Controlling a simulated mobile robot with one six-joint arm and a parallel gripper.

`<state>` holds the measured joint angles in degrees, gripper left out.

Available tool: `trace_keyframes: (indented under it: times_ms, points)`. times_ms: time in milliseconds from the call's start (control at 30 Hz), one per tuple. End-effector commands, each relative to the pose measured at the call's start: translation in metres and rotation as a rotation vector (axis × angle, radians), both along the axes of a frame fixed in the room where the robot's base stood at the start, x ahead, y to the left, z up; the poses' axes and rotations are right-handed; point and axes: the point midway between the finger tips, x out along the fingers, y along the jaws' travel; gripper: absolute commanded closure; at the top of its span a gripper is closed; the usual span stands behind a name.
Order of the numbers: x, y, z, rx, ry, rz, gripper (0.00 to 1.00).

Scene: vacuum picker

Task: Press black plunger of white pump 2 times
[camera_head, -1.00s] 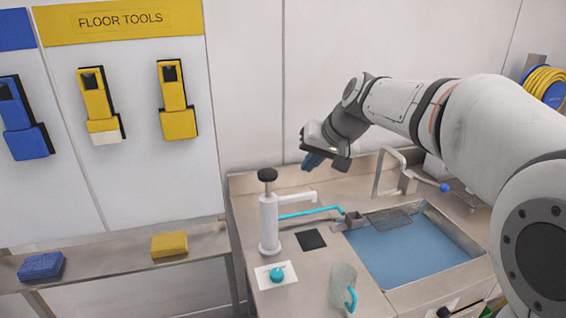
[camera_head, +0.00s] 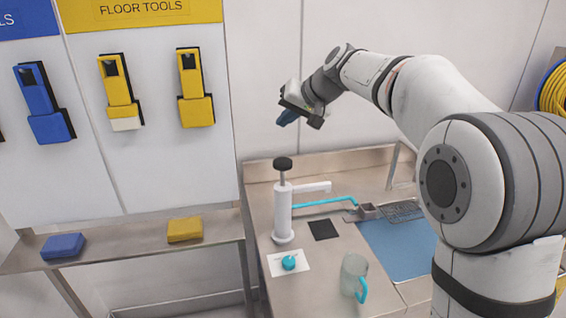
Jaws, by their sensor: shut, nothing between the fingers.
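The white pump (camera_head: 283,212) stands upright on the steel counter, left of the sink, with a white spout pointing right. Its black plunger (camera_head: 283,164) is a round knob on a thin rod, standing raised above the pump body. My gripper (camera_head: 287,118) is shut and empty. It hangs in the air above the plunger in the picture, with a clear gap between them and its blue fingertips pointing down and left. How near it is in depth is hard to tell.
A clear jug with a blue handle (camera_head: 354,276), a white card with a blue item (camera_head: 289,263) and a black square (camera_head: 323,229) lie near the pump. A blue tube (camera_head: 325,203) runs right towards the blue-filled sink (camera_head: 395,245). A shelf (camera_head: 130,247) holds two blocks.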

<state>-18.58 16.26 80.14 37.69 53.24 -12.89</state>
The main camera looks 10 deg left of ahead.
Motion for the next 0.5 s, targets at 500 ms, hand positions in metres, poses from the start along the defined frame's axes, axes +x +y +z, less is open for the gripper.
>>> trace_keyframes:
  times_ms: [500]
  points:
    - [0.000, -0.001, -0.070, 0.000, 0.001, -0.002, 1.00]
